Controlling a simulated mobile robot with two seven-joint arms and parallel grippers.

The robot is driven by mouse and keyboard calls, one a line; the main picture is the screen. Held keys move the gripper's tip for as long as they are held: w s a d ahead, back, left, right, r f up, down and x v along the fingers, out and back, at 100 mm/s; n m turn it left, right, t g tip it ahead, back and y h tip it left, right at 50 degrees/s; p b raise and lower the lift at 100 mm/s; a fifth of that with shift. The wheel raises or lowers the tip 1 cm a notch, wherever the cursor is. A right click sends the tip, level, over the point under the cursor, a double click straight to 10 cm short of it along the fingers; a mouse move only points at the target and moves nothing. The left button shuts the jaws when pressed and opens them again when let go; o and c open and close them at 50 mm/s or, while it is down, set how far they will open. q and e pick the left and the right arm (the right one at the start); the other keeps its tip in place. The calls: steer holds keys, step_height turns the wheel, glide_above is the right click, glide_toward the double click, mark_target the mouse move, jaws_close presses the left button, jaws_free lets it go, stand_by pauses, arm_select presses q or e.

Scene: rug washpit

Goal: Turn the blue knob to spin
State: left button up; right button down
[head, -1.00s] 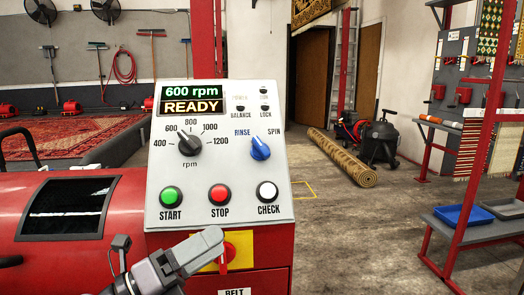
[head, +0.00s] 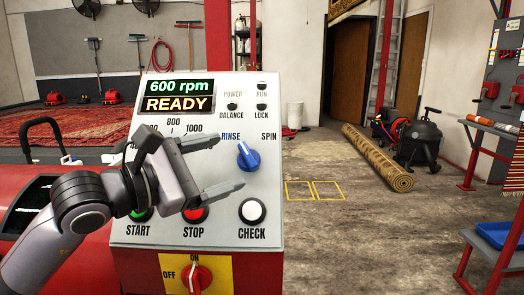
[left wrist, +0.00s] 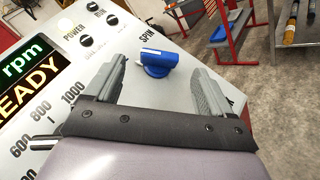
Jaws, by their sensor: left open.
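The blue knob (head: 248,156) is on the sloped control panel (head: 262,188), between the RINSE and SPIN labels. Its pointer end is tilted up and to the left, toward RINSE. In the left wrist view the blue knob (left wrist: 157,62) shows beyond and between the fingertips. My left gripper (head: 228,165) is open in front of the panel, just left of the knob, its fingers pointing at it; they do not appear to grip it. The left gripper (left wrist: 158,75) is empty. It hides the rpm dial and part of the START and STOP buttons. My right gripper is not in view.
The display (head: 178,95) reads 600 rpm READY. The white CHECK button (head: 252,211) lies below the knob, and a red switch (head: 197,278) is lower on the front.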

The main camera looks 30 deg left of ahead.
mark_target(245, 156)
arm_select(q)
steer(key=shift+w+d+r, duration=0.1)
steer(key=shift+w+r, duration=0.05)
steer(key=shift+w, duration=0.2)
steer(key=shift+w+d+p, duration=0.1)
steer(key=shift+w+p, duration=0.3)
steer(key=shift+p, duration=0.05)
steer(key=p+x, duration=0.1)
steer(key=x, duration=0.2)
steer(key=shift+w, duration=0.1)
steer(key=shift+p+x, duration=0.35)
steer(key=shift+x, duration=0.65)
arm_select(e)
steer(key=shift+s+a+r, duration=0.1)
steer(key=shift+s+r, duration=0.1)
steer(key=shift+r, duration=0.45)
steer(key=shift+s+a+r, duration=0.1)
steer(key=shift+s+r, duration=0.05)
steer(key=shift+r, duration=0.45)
arm_select(q)
steer(key=c, duration=1)
